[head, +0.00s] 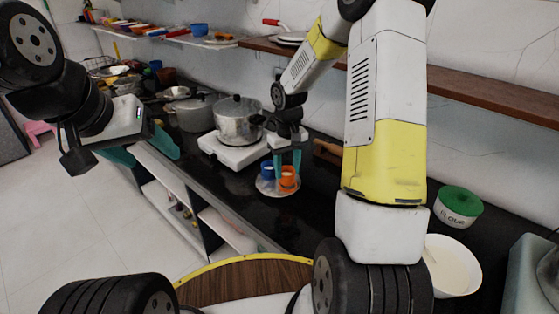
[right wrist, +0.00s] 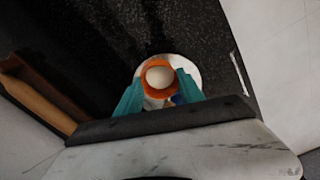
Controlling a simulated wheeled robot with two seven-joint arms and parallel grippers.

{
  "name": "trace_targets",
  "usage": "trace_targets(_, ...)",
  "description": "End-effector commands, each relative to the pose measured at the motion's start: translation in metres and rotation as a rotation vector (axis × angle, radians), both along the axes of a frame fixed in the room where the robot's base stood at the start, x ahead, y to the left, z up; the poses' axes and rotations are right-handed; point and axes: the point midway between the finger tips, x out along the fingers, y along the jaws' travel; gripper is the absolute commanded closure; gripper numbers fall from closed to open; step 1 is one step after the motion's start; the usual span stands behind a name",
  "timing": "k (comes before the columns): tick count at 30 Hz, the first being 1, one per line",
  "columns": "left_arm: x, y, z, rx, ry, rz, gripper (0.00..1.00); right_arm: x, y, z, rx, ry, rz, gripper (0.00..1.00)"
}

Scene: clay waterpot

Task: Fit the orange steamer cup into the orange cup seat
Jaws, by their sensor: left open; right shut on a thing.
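The orange steamer cup (head: 288,181) is at the right part of a pale round plate (head: 266,191) on the dark counter. My right gripper (head: 288,160) comes down from above, its teal fingers shut on the cup's sides. In the right wrist view the orange rim (right wrist: 146,68) shows between the fingers (right wrist: 158,92), with a white round shape inside. A blue cup (head: 267,170) stands beside it. I cannot make out the orange seat apart from the cup, or whether the cup touches it. My left gripper (head: 140,150) is open and empty, left of the counter.
A steel pot (head: 239,121) on a white burner (head: 232,149) stands behind the plate. A wooden rolling pin (head: 328,149) lies to the right. Dark counter around the plate's front is clear.

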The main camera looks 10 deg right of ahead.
Motion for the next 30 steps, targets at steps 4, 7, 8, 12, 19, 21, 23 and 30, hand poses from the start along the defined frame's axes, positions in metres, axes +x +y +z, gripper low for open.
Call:
trace_targets(4,0.000,0.000,0.000,0.000,0.000,0.000,0.33,0.018,-0.008,-0.002,0.000,0.000,0.000,0.93)
trace_targets(7,0.000,0.000,0.000,0.000,0.000,0.000,0.33,0.021,-0.009,-0.004,0.000,0.001,0.001,0.93)
trace_targets(8,0.000,0.000,0.000,0.000,0.000,0.000,0.33,0.021,-0.009,-0.006,0.000,0.001,0.001,0.93)
trace_targets(12,0.000,0.000,0.000,0.000,0.000,0.000,0.33,0.019,-0.009,-0.024,0.000,0.004,0.002,0.93)
trace_targets(19,0.000,0.000,0.000,0.000,0.000,0.000,0.33,0.020,-0.009,-0.037,0.000,0.000,0.002,0.93)
trace_targets(21,0.000,0.000,0.000,0.000,0.000,0.000,0.33,0.020,-0.009,-0.037,0.000,0.000,0.002,0.93)
trace_targets(23,0.000,0.000,0.000,0.000,0.000,0.000,0.33,0.020,-0.009,-0.038,0.000,0.000,0.002,0.93)
trace_targets(30,0.000,0.000,0.000,0.000,0.000,0.000,0.33,0.020,-0.009,-0.040,0.000,-0.001,0.001,0.33)
